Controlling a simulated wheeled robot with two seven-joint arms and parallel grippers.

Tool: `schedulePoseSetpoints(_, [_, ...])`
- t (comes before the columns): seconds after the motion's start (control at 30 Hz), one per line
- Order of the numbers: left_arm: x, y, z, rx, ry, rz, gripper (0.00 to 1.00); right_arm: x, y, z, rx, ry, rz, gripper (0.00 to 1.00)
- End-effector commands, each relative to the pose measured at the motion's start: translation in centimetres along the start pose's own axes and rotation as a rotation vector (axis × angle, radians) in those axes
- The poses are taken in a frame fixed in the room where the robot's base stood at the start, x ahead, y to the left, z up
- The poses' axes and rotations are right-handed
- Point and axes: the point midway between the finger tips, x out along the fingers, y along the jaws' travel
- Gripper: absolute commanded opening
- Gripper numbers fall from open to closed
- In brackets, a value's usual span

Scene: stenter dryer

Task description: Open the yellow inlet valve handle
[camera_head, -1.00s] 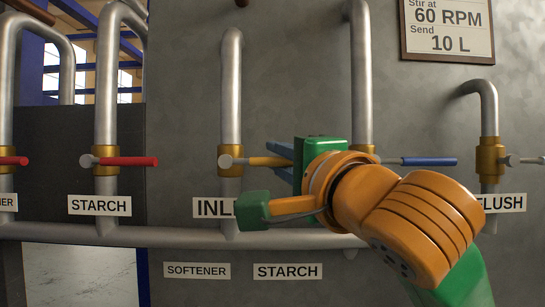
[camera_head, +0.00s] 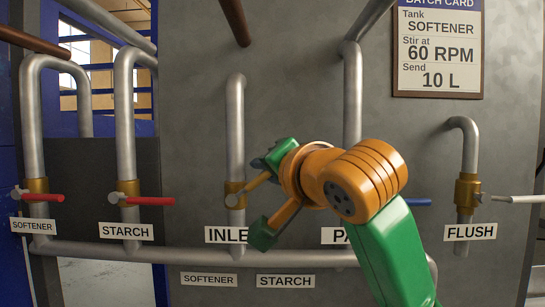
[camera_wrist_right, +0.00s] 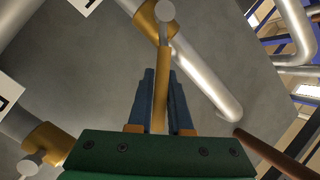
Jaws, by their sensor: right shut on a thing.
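The yellow inlet valve handle (camera_head: 258,181) sticks out from a brass valve body on the pipe above the INLET label (camera_head: 226,235), which my right arm partly covers. The handle slants up to the right. My right gripper (camera_head: 265,166), with blue fingers, is shut on the handle. In the right wrist view, the yellow handle (camera_wrist_right: 160,85) runs between the two blue fingers of the gripper (camera_wrist_right: 160,98), toward a grey pivot at the top. My left gripper is not in view.
Red handles stand at the SOFTENER (camera_head: 45,198) and STARCH (camera_head: 150,201) valves on the left. A blue handle (camera_head: 418,202) shows behind my arm, and a white handle (camera_head: 515,199) at FLUSH. A horizontal pipe (camera_head: 130,250) runs below. A batch card (camera_head: 437,50) hangs at top right.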

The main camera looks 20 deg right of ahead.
Motion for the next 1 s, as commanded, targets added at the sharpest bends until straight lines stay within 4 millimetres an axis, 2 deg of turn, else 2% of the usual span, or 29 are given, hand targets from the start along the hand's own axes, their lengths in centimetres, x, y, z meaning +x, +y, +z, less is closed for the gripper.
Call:
schedulePoseSetpoints(0.03, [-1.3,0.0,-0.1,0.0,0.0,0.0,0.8,0.0,-1.0,-0.5,-0.038,-0.009,0.015,0.0])
schedulePoseSetpoints(0.1, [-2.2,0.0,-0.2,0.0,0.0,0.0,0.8,0.1,-1.4,-0.4,-0.099,-0.022,0.039,0.0])
schedulePoseSetpoints(0.5, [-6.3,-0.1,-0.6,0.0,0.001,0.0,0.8,0.8,-3.6,0.3,-0.417,-0.088,0.171,0.0])
schedulePoseSetpoints(0.7, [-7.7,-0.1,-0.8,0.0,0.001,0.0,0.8,1.2,-4.1,0.8,-0.531,-0.112,0.218,0.0])
schedulePoseSetpoints(1.0, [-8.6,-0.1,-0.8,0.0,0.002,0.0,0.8,1.5,-4.5,1.4,-0.624,-0.131,0.258,0.0])
